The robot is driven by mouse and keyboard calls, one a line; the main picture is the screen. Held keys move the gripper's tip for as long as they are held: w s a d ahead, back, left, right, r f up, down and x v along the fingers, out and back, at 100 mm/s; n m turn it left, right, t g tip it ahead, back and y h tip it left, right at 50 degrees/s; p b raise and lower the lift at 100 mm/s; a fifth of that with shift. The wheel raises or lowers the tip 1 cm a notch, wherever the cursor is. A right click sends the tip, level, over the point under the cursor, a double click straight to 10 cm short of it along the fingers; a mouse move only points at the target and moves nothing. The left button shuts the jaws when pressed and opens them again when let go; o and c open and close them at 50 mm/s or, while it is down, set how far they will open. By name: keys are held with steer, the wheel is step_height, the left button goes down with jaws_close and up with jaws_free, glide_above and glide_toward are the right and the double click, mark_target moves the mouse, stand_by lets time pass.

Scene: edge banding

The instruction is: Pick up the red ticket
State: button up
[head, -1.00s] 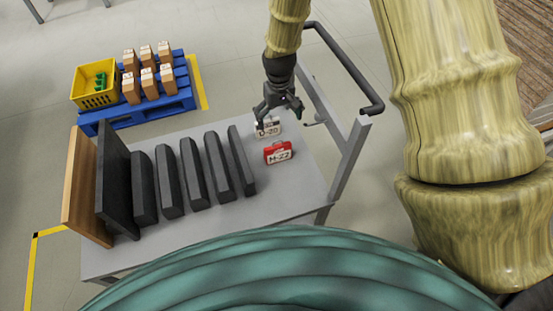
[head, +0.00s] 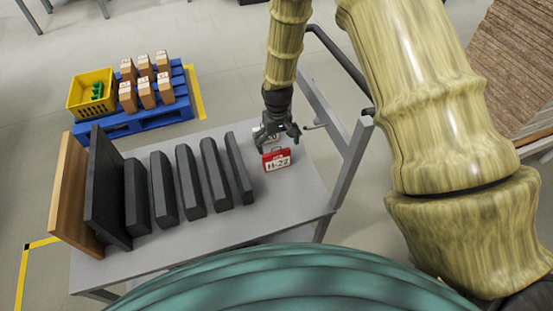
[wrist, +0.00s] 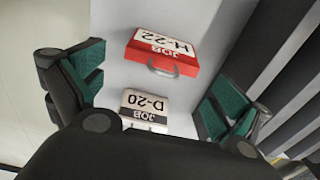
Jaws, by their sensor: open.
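The red ticket (head: 277,159) is a small red case-like block with a handle and a white label reading H-22. It stands on the right part of the grey cart top in the head view. It also shows in the wrist view (wrist: 163,52), upside down and beyond the fingertips. My gripper (head: 276,140) is open and empty, just behind the red ticket and above the cart. In the wrist view my gripper's green-padded fingers (wrist: 150,92) are spread wide. A white and black ticket marked D-20 (wrist: 144,110) lies between the fingers in that view; in the head view my gripper mostly hides it.
Several dark grey slabs (head: 190,182) and a wooden board (head: 68,195) stand on the cart (head: 262,215) left of the ticket. The cart's handle rail (head: 343,66) rises at the right. A blue pallet (head: 125,124) with boxes and a yellow crate (head: 91,94) is on the floor.

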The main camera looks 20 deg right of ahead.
mark_target(277, 152)
steer(key=shift+s+a+f+p, duration=0.15)
steer(key=shift+f+p, duration=0.3)
steer(key=shift+f, duration=2.2)
steer(key=c, duration=0.5)
